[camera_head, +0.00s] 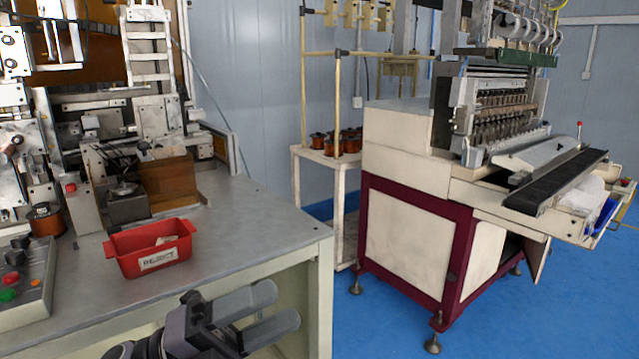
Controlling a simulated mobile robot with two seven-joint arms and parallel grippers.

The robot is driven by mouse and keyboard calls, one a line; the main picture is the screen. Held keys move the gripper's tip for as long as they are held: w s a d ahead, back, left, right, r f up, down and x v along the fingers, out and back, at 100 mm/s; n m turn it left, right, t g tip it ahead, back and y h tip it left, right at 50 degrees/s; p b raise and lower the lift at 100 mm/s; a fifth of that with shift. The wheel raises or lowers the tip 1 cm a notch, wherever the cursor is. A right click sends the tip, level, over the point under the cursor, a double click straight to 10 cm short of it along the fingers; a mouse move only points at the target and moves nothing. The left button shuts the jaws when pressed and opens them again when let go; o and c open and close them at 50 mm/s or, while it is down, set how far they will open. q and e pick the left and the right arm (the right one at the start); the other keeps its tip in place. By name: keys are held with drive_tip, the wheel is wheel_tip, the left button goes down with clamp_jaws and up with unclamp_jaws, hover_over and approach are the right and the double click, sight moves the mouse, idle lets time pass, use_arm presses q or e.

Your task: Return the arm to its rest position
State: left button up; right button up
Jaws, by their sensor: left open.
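My left gripper (282,308) is at the bottom of the head view, in front of the near edge of the grey-topped bench (250,222). Its two dark grey fingers point to the right and are apart, with nothing between them. Only the gripper and a bit of the wrist show; the rest of my left arm is out of the picture. My right gripper is not in view.
A red bin (150,248) labelled REJECT stands on the bench, up and left of the gripper. A control box (22,285) with coloured buttons is at the left edge. A winding machine (415,235) stands at right. Blue floor (375,325) is open between.

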use_arm(q)
drive_tip(key=a+f+n+t+y+p, duration=0.1)
drive_tip(key=a+f+n+t+y, duration=0.55)
drive_tip(key=n, duration=0.65)
drive_tip(key=a+f+n+t+y, duration=0.3)
drive_tip(key=f+n+t+y, duration=0.5)
drive_tip(key=f+n, duration=0.45)
drive_tip(key=s+a+f+n+g+y, duration=0.2)
drive_tip(key=s+f+n+g, duration=0.2)
drive_tip(key=s+f, duration=0.2)
drive_tip(key=s+a+f+n+g+y+p, duration=0.1)
drive_tip(key=s+a+f+n+g+y, duration=0.1)
drive_tip(key=s+f, duration=0.5)
wheel_tip(320, 180, down, 3)
drive_tip(key=shift+a+f+n+g+y, duration=0.25)
drive_tip(key=shift+n+g+y, duration=0.5)
drive_tip(key=shift+n+g, duration=0.4)
drive_tip(key=shift+s, duration=0.1)
